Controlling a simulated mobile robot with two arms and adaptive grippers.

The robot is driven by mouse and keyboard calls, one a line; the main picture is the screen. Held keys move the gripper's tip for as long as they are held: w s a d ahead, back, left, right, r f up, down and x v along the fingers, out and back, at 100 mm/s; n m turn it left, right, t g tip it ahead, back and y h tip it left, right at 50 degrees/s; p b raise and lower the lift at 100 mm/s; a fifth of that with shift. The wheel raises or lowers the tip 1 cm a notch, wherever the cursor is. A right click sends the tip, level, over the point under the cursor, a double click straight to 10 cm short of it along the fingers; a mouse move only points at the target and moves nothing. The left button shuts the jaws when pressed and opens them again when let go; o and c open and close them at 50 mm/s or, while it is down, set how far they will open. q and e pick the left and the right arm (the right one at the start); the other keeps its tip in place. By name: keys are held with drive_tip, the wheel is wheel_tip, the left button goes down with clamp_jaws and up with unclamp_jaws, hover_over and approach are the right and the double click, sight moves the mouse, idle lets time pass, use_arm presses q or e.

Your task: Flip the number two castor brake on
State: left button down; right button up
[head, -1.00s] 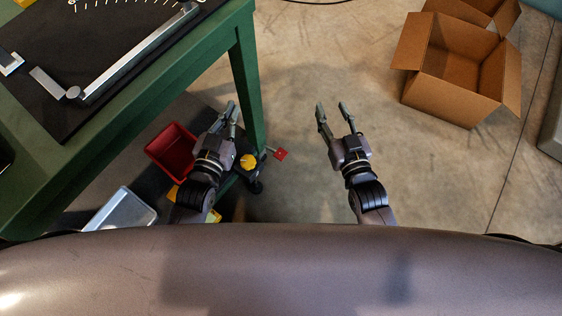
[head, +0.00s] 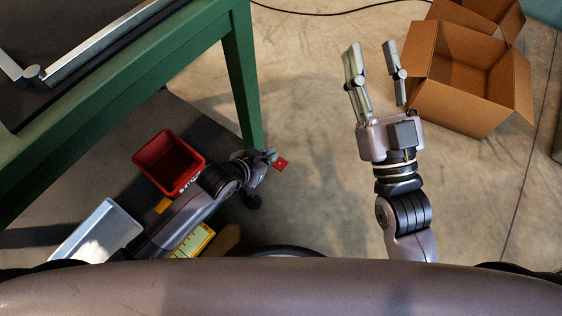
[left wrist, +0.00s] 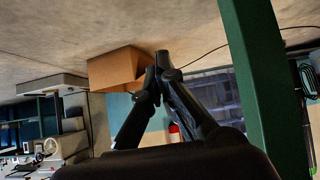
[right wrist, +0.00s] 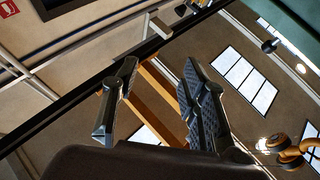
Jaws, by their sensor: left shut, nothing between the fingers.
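A small red tab (head: 281,164) sticks out beside the leg. My left gripper (head: 270,155) is low by the foot of the leg, its tips close to the red tab; I cannot tell whether they touch. In the left wrist view the left fingers (left wrist: 161,65) are together and empty, with the green leg (left wrist: 262,80) to their right. My right gripper (head: 373,62) is open and empty over bare floor. No castor number is readable.
A red bin (head: 145,153) and a grey metal tray (head: 83,246) sit under the table at left. An open cardboard box (head: 455,108) stands at upper right. A black cable (head: 340,14) lies behind. The floor between leg and box is clear.

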use_arm(q)
drive_tip(key=shift+s+a+f+g+y, duration=0.2)
drive_tip(key=shift+a+f, duration=0.1)
drive_tip(key=shift+f, duration=0.3)
drive_tip(key=shift+s+a+f+g+y, duration=0.1)
drive_tip(key=shift+a+f+g, duration=0.15)
drive_tip(key=shift+f, duration=0.35)
drive_tip(key=shift+w, duration=0.1)
use_arm(e)
drive_tip(key=shift+r, duration=0.1)
